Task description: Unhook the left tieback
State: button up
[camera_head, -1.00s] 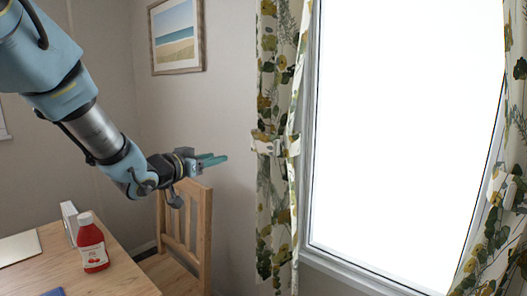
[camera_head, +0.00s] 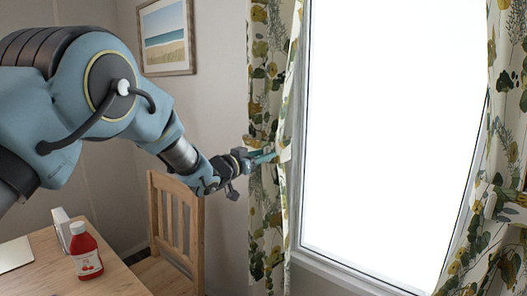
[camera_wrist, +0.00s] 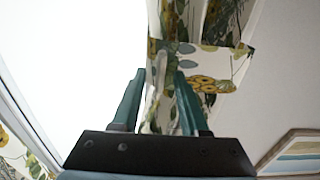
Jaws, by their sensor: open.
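The left curtain (camera_head: 266,225) hangs beside the bright window and has a green and yellow leaf print. The left tieback (camera_wrist: 215,68), a band in the same print, crosses it in the wrist view. In the head view my gripper (camera_head: 264,156) largely hides this band. My gripper (camera_wrist: 161,75) is open, with its teal fingers on either side of a strip of patterned cloth. A narrow pale piece at the band's left end lies between the fingertips; I cannot tell whether it is the hook. Contact with the cloth is unclear.
A wooden chair (camera_head: 176,215) stands below my arm. A red bottle (camera_head: 85,252) stands on the wooden table (camera_head: 108,283) at the lower left. A framed beach picture (camera_head: 166,37) hangs on the wall. The right curtain (camera_head: 497,215) hangs across the window.

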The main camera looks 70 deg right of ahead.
jog(key=shift+d, duration=0.15)
grip_shut()
dwell(0.4)
dwell(1.0)
